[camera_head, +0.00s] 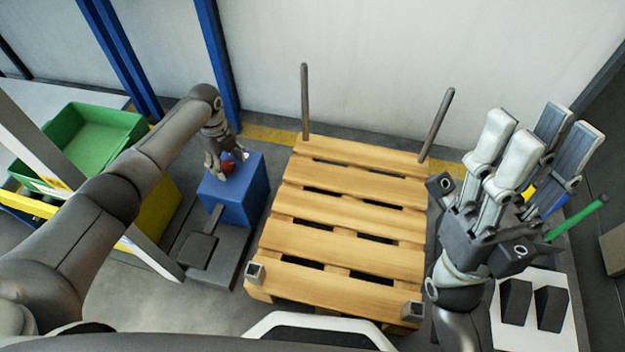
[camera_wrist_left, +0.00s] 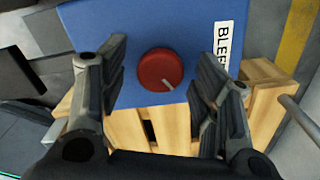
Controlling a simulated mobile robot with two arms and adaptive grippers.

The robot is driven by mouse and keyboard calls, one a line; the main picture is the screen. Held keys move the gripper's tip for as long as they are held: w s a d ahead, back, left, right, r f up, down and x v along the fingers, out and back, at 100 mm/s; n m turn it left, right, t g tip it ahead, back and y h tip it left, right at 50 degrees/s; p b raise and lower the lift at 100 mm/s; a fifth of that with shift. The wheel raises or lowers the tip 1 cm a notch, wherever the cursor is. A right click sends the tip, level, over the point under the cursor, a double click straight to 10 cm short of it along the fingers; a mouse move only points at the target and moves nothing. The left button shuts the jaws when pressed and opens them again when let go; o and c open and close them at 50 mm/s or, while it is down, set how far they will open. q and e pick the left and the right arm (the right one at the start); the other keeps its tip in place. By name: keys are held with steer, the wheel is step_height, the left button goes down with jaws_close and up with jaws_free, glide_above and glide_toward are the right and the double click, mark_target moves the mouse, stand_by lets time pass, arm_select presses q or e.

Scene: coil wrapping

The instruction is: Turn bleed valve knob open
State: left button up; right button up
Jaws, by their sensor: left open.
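The red bleed valve knob (camera_wrist_left: 160,70) is round with a pale pointer line toward its lower right edge. It sits on the blue box (camera_wrist_left: 190,32), which has a white label reading "BLEE", the rest hidden. In the head view the knob (camera_head: 229,166) is partly visible on top of the blue box (camera_head: 238,195). My left gripper (camera_head: 222,168) is above the box; in the wrist view its open fingers (camera_wrist_left: 165,100) stand on either side of the knob, apart from it. My right gripper (camera_head: 530,150) is raised at the right, fingers spread and empty.
A wooden pallet (camera_head: 345,205) with upright metal posts lies right of the box. A green bin (camera_head: 95,140) stands at the left. A grey pedal-like base (camera_head: 200,250) is in front of the box. A green rod (camera_head: 580,218) is near my right gripper.

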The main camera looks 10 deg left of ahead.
mark_target(227, 164)
arm_select(q)
steer(key=m+b, duration=0.2)
steer(key=b, duration=0.1)
steer(key=m+b, duration=0.1)
steer(key=m, duration=0.1)
steer(key=shift+f+b, duration=0.25)
steer(key=shift+b, duration=0.1)
steer(key=shift+m+b, duration=0.3)
steer(key=shift+b, duration=0.1)
step_height(227, 164, up, 12)
steer(key=p, duration=1.2)
steer(key=s+d+r+m+h, duration=0.1)
steer(key=s+d+h, duration=0.3)
steer(key=d, duration=0.8)
steer(key=s+d+m+g+h, duration=0.1)
steer(key=s+d+m+h, duration=0.3)
steer(key=d, duration=0.9)
steer(key=shift+s+r+g+h, duration=0.35)
steer(key=shift+s+h, duration=0.35)
steer(key=shift+s, duration=0.75)
steer(key=shift+d+r, duration=0.1)
